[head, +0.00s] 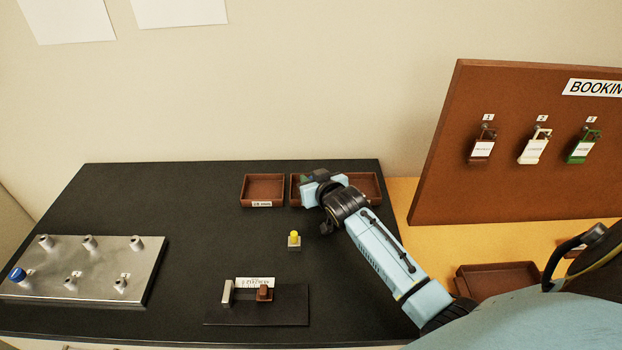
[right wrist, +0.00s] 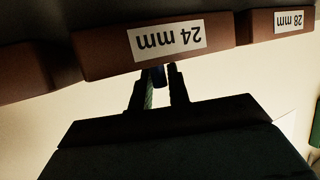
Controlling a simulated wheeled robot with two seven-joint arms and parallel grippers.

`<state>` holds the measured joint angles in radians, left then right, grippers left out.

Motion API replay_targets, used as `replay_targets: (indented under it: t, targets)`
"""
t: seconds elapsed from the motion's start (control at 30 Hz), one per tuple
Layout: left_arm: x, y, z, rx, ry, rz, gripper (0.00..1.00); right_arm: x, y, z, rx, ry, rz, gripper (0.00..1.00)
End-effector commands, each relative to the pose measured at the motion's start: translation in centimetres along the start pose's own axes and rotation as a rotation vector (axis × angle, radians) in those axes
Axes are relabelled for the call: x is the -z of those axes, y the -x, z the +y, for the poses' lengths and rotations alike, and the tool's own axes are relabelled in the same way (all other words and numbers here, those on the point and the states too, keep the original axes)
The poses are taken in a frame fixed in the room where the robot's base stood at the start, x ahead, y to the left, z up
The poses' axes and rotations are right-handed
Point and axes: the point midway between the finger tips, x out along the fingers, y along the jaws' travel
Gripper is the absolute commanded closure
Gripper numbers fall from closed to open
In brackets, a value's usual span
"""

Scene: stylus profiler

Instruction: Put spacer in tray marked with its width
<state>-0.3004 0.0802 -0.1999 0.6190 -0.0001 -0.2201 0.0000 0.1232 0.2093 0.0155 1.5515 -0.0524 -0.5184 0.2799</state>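My right gripper (head: 312,182) is at the back of the black table, over the middle tray. In the right wrist view its fingers (right wrist: 162,85) are apart, in front of the tray label "24 mm" (right wrist: 168,38), which reads upside down. Greenish and dark blue bits show between the fingers; I cannot tell whether they are a held spacer. The left tray (head: 245,200) has a label too small to read surely. The right tray (head: 372,190) is partly hidden by my arm; a "28 mm" label (right wrist: 289,20) shows beside the middle one. My left gripper is not in view.
A small grey block with a yellow top (head: 294,240) stands mid-table. A gauge on a dark plate (head: 290,315) has a pale jaw and a red-brown block. A metal plate with several pegs (head: 65,260) lies left. A brown board with hanging tags (head: 530,190) stands right.

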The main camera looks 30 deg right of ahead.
Motion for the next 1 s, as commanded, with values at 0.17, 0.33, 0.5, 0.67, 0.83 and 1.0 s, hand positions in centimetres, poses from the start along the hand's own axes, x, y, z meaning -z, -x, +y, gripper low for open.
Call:
replay_targets:
  t: [0.17,0.33,0.5,0.67,0.83,1.0]
  targets:
    - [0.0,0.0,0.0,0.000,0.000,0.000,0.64,0.1,0.0,0.0,0.000,0.000,0.000,0.65]
    - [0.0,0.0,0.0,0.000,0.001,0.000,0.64,0.1,0.0,0.0,0.000,0.000,0.000,0.65]
    - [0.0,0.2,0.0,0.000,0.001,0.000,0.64,0.3,0.5,0.0,0.000,0.000,0.000,0.65]
    - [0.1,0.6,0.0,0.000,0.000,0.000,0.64,0.3,2.5,0.0,0.000,0.000,0.000,0.65]
    - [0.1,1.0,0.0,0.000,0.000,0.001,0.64,0.3,5.8,0.0,0.001,0.000,0.000,0.65]
    - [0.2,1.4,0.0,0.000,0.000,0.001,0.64,0.3,8.9,0.0,-0.001,0.001,-0.001,0.65]
